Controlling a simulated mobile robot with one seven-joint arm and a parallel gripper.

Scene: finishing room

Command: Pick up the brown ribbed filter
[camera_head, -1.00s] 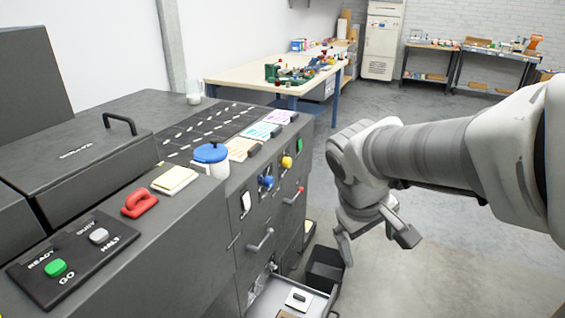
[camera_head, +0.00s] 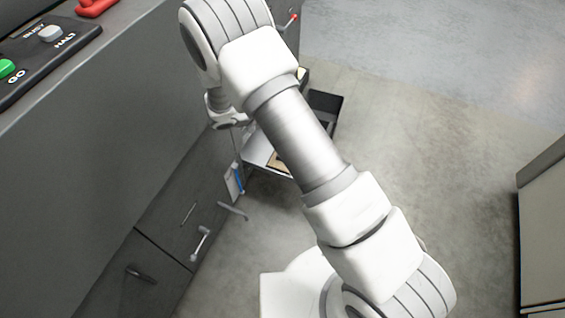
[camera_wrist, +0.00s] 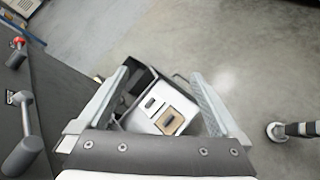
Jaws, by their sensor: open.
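My gripper (camera_wrist: 158,74) is open and empty, its two fingers spread wide in the wrist view. Beyond and between them is an open drawer (camera_wrist: 140,121) with a pale floor. In it lies a tan square piece with a dark brown middle (camera_wrist: 170,121), which may be the brown ribbed filter; ribs are too small to make out. Beside it is a small pale piece with a dark mark (camera_wrist: 151,103). In the head view, my arm covers most of the drawer (camera_head: 255,149), and only an edge of the tan piece (camera_head: 279,162) shows. The fingers cannot be made out there.
A dark open bin (camera_head: 324,108) stands on the floor beyond the drawer. The dark cabinet front (camera_head: 130,150) with handles runs along the left. A control panel (camera_head: 45,45) is on its top. Open floor lies to the right, with a pale cabinet (camera_head: 543,230) at the right edge.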

